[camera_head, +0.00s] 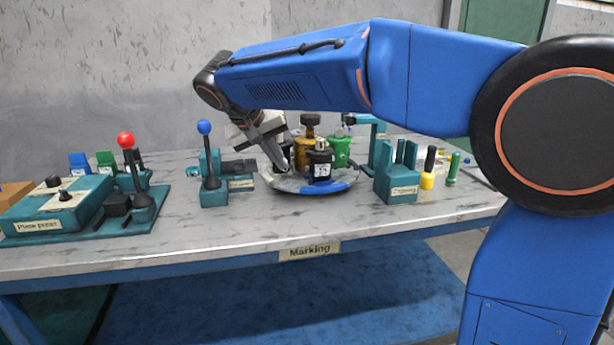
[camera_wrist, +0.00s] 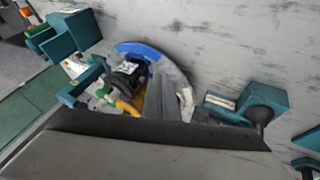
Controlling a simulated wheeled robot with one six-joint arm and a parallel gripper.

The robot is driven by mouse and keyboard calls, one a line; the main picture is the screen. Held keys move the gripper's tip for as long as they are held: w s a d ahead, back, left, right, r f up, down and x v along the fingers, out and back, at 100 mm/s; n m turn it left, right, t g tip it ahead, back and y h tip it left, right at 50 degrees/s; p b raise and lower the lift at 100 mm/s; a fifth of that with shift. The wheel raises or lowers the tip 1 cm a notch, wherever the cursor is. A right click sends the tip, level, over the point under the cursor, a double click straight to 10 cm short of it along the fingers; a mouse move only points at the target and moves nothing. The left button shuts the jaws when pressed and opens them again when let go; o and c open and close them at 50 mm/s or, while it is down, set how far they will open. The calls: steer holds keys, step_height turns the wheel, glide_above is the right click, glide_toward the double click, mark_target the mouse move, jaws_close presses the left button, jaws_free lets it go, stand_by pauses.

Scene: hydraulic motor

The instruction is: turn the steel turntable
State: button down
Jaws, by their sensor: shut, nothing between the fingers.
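The steel turntable (camera_head: 291,184) is a low round plate with a blue section on its rim, in the middle of the bench. It carries a black bottle (camera_head: 320,165), a brown bottle (camera_head: 303,150) and a green bottle (camera_head: 341,152). My gripper (camera_head: 281,166) is shut and empty, pointing down over the left side of the turntable. I cannot tell whether it touches the plate. In the wrist view the turntable's blue rim (camera_wrist: 143,50) shows beyond my gripper (camera_wrist: 165,95), whose body hides the near part of the plate.
A teal lever unit with a blue knob (camera_head: 204,128) stands left of the turntable. A teal holder (camera_head: 398,180) stands to the right, with yellow and green tools beyond it. A control box with a red-knobbed lever (camera_head: 125,140) is far left. The bench front (camera_head: 250,225) is clear.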

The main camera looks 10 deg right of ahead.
mark_target(316, 183)
steer(key=x, duration=0.9)
steer(key=d, duration=0.3)
steer(key=shift+w+f, duration=0.2)
steer(key=shift+w, duration=0.05)
steer(key=shift+d, duration=0.55)
steer(key=shift+d, duration=0.1)
steer(key=shift+s+d+n+t, duration=0.15)
steer(key=shift+d+n+t, duration=0.15)
steer(key=shift+d+n, duration=0.4)
